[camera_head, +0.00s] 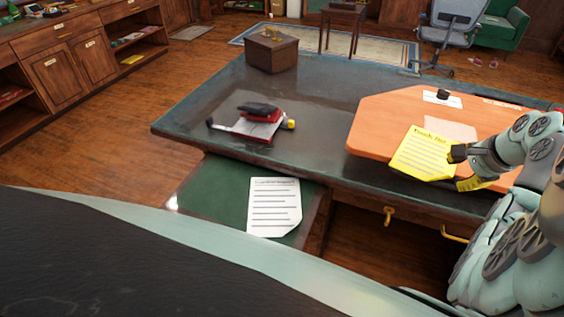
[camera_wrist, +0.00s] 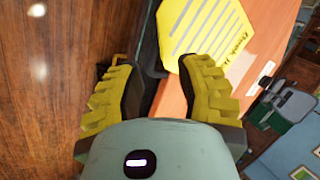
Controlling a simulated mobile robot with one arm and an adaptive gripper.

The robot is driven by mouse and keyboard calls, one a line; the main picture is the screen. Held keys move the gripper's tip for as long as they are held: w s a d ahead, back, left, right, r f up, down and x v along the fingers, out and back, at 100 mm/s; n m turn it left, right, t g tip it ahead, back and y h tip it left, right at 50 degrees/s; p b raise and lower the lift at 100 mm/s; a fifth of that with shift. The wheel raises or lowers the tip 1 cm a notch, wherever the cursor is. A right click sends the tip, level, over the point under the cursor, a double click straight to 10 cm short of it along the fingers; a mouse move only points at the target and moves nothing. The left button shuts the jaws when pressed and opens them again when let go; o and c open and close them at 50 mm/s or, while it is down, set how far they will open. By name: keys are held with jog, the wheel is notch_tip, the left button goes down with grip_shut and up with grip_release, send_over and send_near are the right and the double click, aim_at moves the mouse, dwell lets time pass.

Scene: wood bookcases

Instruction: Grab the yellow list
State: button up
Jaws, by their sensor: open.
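The yellow list (camera_head: 422,152) is a yellow sheet with dark lines and a heading. It lies near the front edge of an orange board (camera_head: 385,113) on the desk. My gripper (camera_head: 462,168) is at the right side of the list, by its lower right corner, in the head view. In the wrist view the list (camera_wrist: 203,30) shows beyond the fingertips. The yellow-padded fingers of my gripper (camera_wrist: 160,80) are spread apart, with the desk edge and part of the board between them. I see nothing held. Whether a fingertip touches the list is unclear.
A white sheet (camera_head: 274,207) lies on a green pull-out surface below the desk (camera_head: 330,90). A red and black object (camera_head: 259,113) sits on papers at the desk's left. A wooden box (camera_head: 272,52) stands at the back. A black object (camera_head: 443,94) sits on the board.

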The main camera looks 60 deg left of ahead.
jog(key=shift+a+p+x, duration=0.2)
jog(key=shift+p+x, duration=0.45)
jog(key=shift+x, duration=2.05)
jog(key=shift+r, duration=0.1)
grip_shut()
jog(key=shift+d, duration=0.1)
